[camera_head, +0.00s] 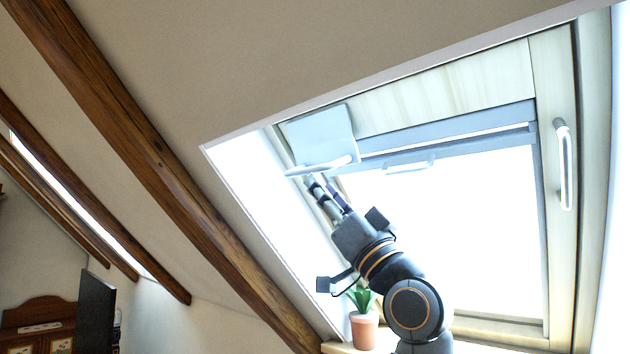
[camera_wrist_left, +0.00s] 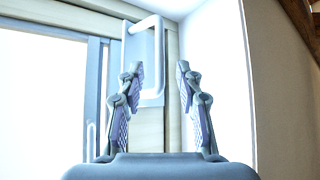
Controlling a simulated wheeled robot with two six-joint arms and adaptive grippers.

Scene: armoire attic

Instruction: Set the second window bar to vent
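A roof window fills the right of the head view. A pale plate (camera_head: 320,132) with a white window bar (camera_head: 325,166) along its lower edge is at its upper left corner. A white upright handle (camera_head: 564,165) is on the right frame. I cannot tell which is the second bar. My left gripper (camera_head: 320,184) is just below the plate's bar. In the left wrist view my left gripper (camera_wrist_left: 157,70) has its fingers apart with nothing between them; the bar (camera_wrist_left: 159,50) and plate (camera_wrist_left: 140,50) show beyond the tips. Contact is not visible. My right gripper is out of view.
A grey blind rail (camera_head: 450,135) with a small pull (camera_head: 410,164) crosses the window top. A potted plant (camera_head: 363,325) stands on the sill beside my arm. A wooden beam (camera_head: 150,150) runs down the sloped ceiling. A brown cabinet (camera_head: 40,320) is at lower left.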

